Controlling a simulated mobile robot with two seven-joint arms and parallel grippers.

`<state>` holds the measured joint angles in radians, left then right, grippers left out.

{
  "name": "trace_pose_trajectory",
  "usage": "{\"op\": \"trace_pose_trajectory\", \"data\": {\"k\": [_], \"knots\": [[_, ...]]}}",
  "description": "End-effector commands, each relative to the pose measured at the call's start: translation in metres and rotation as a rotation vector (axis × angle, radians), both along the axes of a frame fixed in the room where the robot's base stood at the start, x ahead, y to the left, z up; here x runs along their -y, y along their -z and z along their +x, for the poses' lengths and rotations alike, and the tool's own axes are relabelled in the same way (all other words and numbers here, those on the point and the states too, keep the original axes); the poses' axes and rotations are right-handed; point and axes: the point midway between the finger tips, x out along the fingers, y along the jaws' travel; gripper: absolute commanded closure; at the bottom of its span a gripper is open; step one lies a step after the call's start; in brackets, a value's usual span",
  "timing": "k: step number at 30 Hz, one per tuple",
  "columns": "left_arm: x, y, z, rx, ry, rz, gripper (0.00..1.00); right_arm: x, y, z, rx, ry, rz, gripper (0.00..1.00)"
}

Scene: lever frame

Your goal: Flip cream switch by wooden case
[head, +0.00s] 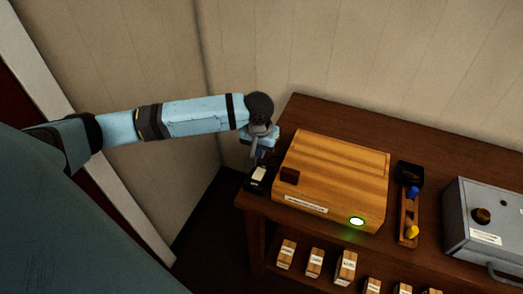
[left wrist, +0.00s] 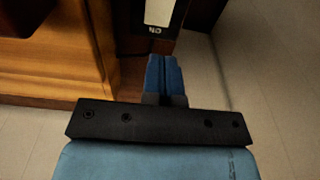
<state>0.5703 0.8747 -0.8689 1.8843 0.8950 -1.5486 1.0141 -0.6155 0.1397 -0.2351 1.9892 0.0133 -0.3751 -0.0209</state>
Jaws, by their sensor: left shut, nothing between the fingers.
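The cream switch (head: 259,174) sits in a black housing on the table's left end, just left of the wooden case (head: 340,170). In the left wrist view the cream switch (left wrist: 159,12) shows at the top edge, with lettering below it. My left gripper (head: 257,154) is shut and empty, just behind and above the switch in the head view. Its blue fingers (left wrist: 163,75) point toward the switch in the left wrist view; I cannot tell whether they touch it. The wooden case (left wrist: 60,60) fills the left of that view. My right gripper is not in view.
A dark holder with blue and yellow knobs (head: 409,205) and a grey metal box (head: 485,225) stand to the right. Several small wooden blocks (head: 346,268) sit on the lower shelf. The wall is close behind the table.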

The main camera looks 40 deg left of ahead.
Motion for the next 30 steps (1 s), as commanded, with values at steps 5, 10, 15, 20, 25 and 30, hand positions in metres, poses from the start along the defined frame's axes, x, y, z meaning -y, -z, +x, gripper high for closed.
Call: {"op": "trace_pose_trajectory", "data": {"k": [5, 10, 15, 20, 25, 30], "knots": [[-0.003, -0.04, 0.007, 0.004, 0.001, -0.001, 1.0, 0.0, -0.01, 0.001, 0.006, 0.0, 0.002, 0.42], [-0.004, -0.075, 0.012, 0.003, 0.0, -0.001, 1.0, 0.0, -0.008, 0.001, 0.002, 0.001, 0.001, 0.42], [-0.005, -0.096, 0.014, 0.0, 0.001, -0.001, 1.0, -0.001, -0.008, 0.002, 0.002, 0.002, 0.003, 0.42], [-0.005, -0.104, 0.015, 0.0, 0.001, -0.001, 1.0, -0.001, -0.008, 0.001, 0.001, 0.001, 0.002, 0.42], [-0.005, -0.104, 0.015, 0.0, 0.001, 0.0, 1.0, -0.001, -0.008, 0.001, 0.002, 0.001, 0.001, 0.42], [-0.005, -0.104, 0.015, 0.0, 0.001, 0.0, 1.0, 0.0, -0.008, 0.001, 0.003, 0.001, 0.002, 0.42]]}}
